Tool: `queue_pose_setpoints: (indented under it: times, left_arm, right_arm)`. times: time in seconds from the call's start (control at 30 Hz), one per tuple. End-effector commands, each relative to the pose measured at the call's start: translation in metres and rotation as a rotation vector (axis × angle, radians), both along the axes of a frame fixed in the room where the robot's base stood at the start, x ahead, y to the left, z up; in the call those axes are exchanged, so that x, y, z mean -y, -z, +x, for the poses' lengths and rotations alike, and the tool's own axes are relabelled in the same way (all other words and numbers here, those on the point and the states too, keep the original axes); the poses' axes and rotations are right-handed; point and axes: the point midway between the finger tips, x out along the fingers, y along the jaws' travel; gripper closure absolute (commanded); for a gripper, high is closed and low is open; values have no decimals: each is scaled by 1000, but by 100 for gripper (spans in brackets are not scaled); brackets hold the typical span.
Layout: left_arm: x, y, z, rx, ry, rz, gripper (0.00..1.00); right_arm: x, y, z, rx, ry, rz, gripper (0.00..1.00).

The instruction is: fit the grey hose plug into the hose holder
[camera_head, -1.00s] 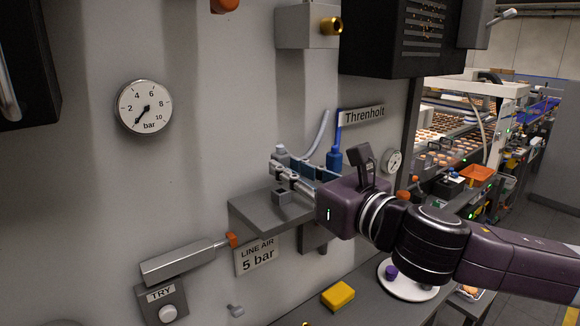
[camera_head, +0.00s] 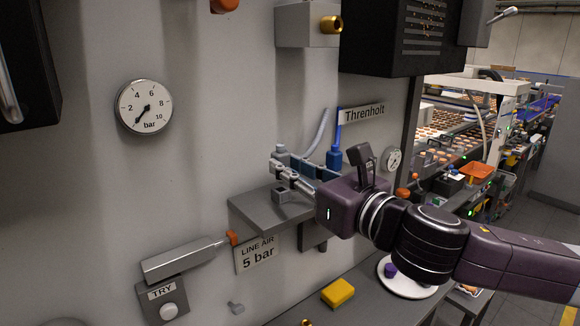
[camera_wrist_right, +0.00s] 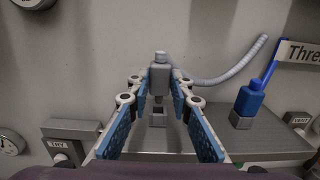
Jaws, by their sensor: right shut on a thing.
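The grey hose plug (camera_wrist_right: 159,78) is upright between the fingertips of my right gripper (camera_wrist_right: 158,92), which is shut on it; the plug's top also shows in the head view (camera_head: 281,149). The pale grey hose (camera_wrist_right: 215,75) runs from it to the right. The hose holder (camera_wrist_right: 158,116), a small grey block with a dark opening, stands on the shelf below the plug; it shows in the head view (camera_head: 281,195) under the fingers. The plug looks apart from the holder, with a gap between them. The exact alignment in depth is hard to tell. My left gripper is out of view.
A blue plug (camera_wrist_right: 250,98) stands on another grey block (camera_wrist_right: 242,121) to the right on the grey shelf (camera_head: 252,212). The wall behind carries a gauge (camera_head: 144,107) and a TRY button box (camera_head: 162,300). A yellow block (camera_head: 338,293) and a white plate (camera_head: 402,289) are lower.

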Motion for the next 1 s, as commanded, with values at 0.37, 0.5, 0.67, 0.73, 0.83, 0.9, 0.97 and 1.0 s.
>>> queue_pose_setpoints:
  times: [0.37, 0.5, 0.67, 0.73, 0.83, 0.9, 0.97, 1.0]
  left_arm:
    - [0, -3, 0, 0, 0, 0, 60]
    - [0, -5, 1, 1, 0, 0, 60]
    - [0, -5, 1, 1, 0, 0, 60]
    - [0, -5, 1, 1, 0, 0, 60]
    - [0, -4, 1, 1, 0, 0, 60]
    - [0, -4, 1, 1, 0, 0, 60]
    - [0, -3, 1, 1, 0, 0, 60]
    - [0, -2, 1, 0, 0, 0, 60]
  right_arm:
    - [0, -1, 0, 0, 0, 0, 100]
    - [0, -1, 0, 0, 0, 0, 100]
    - [0, 0, 0, 1, 0, 0, 100]
    - [0, 0, 0, 1, 0, 0, 100]
    - [0, 0, 0, 1, 0, 0, 100]
    - [0, 2, 0, 1, 0, 1, 100]
    - [0, 3, 0, 1, 0, 1, 100]
    - [0, 4, 0, 1, 0, 0, 100]
